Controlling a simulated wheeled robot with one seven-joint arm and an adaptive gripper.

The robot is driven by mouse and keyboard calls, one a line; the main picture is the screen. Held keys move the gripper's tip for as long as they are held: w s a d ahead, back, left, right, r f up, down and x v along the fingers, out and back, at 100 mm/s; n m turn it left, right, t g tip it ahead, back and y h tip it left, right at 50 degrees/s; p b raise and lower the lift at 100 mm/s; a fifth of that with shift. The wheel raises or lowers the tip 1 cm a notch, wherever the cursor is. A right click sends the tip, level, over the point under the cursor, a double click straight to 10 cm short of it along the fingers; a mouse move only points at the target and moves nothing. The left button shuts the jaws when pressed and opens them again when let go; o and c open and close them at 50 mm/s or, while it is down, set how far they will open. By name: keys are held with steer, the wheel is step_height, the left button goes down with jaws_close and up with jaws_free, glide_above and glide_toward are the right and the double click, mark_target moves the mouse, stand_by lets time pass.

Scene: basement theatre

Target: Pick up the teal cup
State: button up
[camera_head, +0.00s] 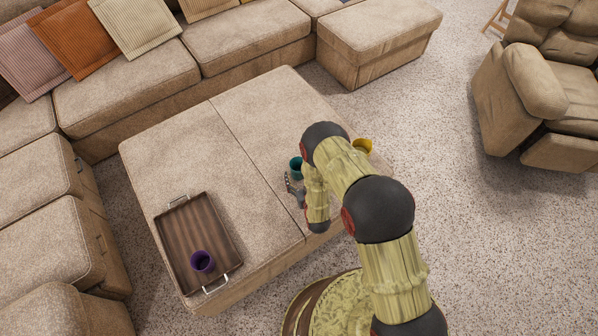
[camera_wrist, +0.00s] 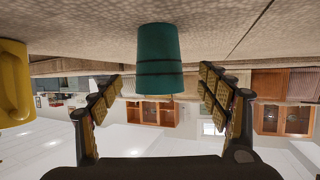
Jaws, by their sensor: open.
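The teal cup (camera_head: 296,167) stands on the beige ottoman, just beyond my gripper (camera_head: 291,184) in the head view. In the wrist view, which is upside down, the teal cup (camera_wrist: 160,55) is at the upper middle. My gripper (camera_wrist: 162,80) is open there, with one finger on each side of the cup's line. Gaps show between both fingers and the cup, and nothing is held. I cannot tell exactly how far the cup is from the fingertips.
A yellow cup (camera_head: 362,146) is partly hidden behind my arm; it also shows at the wrist view's left edge (camera_wrist: 14,85). A brown tray (camera_head: 183,232) holds a purple cup (camera_head: 202,261). The ottoman (camera_head: 205,135) is otherwise clear. Sofas and an armchair (camera_head: 535,85) surround it.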

mark_target(296, 163)
steer(key=b+x, duration=0.1)
steer(key=x, duration=0.2)
steer(key=b+x, duration=0.1)
steer(key=x, duration=0.1)
steer(key=shift+w+r+b, duration=0.25)
steer(key=shift+r+b, duration=0.05)
steer(key=shift+r, duration=0.05)
steer(key=c, duration=0.4)
steer(key=c, duration=0.7)
steer(key=shift+c, duration=0.7)
